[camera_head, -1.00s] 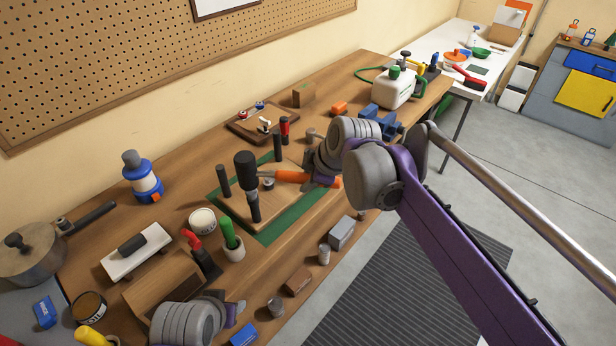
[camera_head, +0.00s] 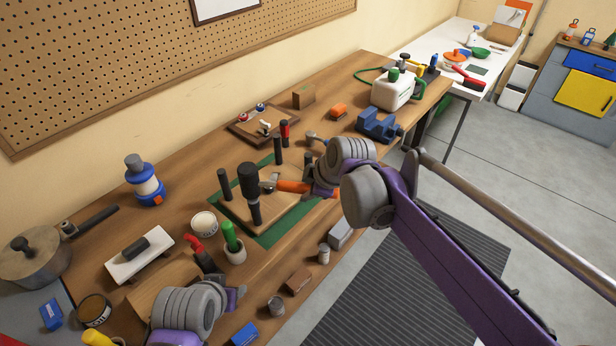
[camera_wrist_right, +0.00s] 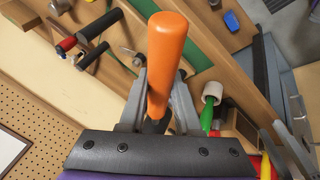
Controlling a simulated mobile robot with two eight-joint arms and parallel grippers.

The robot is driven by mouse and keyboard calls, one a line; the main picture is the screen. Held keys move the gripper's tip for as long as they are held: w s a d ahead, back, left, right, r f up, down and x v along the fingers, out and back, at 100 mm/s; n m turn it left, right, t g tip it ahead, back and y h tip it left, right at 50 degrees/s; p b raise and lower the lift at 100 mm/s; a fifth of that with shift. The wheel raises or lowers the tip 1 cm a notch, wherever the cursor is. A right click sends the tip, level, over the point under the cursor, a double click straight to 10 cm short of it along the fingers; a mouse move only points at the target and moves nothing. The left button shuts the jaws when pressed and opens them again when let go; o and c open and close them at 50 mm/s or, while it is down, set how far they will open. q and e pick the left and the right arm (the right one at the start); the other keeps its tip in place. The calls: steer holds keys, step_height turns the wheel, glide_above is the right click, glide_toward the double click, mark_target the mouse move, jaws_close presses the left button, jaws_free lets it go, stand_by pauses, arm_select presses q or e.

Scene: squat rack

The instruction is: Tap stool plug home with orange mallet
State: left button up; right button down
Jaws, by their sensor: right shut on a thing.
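The orange mallet has an orange handle (camera_head: 292,187) and what looks like a dark upright head (camera_head: 248,180). My right gripper (camera_head: 312,186) is shut on the handle, which also shows upright between the fingers in the right wrist view (camera_wrist_right: 166,62). The upturned stool (camera_head: 288,213) has a wooden seat lying on a green mat, with several black legs standing up. The dark head is in front of the top of the near leg (camera_head: 256,213); I cannot tell whether they touch. A small grey piece shows beside the head; I cannot identify it as the plug. My left gripper (camera_head: 235,297) is low in the head view, its jaws unclear.
A white tub (camera_head: 204,223) and a cup with a green-handled tool (camera_head: 235,254) stand left of the stool. A blue vise (camera_head: 378,124) and a white canister (camera_head: 393,91) are farther right. Small blocks and cans line the bench's front edge.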

steer(key=shift+s+r, duration=0.15)
steer(key=shift+r, duration=2.75)
step_height(320, 180, down, 7)
steer(key=shift+r, duration=4.55)
